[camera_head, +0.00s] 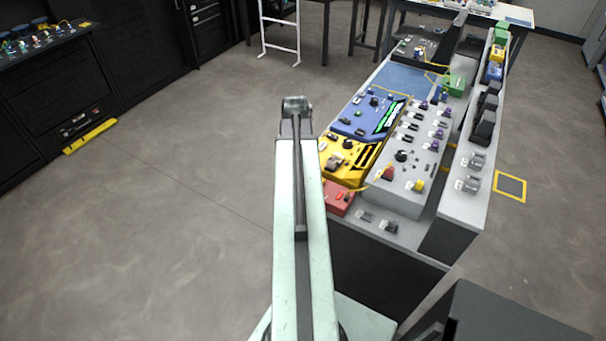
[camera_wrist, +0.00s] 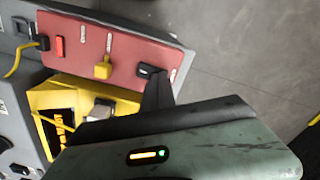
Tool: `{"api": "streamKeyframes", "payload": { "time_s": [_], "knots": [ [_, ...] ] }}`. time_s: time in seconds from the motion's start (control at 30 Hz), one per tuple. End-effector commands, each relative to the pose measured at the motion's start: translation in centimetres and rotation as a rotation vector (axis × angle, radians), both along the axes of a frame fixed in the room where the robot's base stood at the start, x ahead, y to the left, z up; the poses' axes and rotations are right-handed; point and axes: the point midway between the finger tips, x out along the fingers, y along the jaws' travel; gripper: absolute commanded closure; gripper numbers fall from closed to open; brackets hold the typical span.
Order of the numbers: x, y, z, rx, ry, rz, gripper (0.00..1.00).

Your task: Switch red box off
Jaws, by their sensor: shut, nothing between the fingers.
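The red box (camera_wrist: 125,47) fills the upper part of the wrist view. On its face are a lit red element (camera_wrist: 60,47), a yellow connector (camera_wrist: 103,69) and a small black rocker switch (camera_wrist: 147,70) near its right end. My gripper (camera_wrist: 157,82) is shut and empty, with its dark fingertips right at the black switch. They overlap its lower edge in the picture; I cannot tell whether they touch it. The switch's position is unclear. In the head view the red box (camera_head: 338,200) sits at the bench's near left corner, partly behind my arm.
A yellow box (camera_head: 343,160) adjoins the red box, with a blue box (camera_head: 367,118) beyond it. A grey panel (camera_head: 408,160) with knobs and connectors stands to the right. Yellow cables run between the units. The floor left of the bench is clear.

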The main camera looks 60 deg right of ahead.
Motion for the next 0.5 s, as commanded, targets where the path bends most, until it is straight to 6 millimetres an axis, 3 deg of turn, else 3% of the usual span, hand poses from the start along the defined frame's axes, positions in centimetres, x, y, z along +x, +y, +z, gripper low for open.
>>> {"api": "streamKeyframes", "payload": {
  "time_s": [0.27, 0.5],
  "knots": [
    [0.0, 0.0, -0.5, 0.0, 0.0, 0.0, 1.0],
    [0.0, 0.0, 0.7, 0.0, 0.0, -0.001, 1.0]
  ]
}}
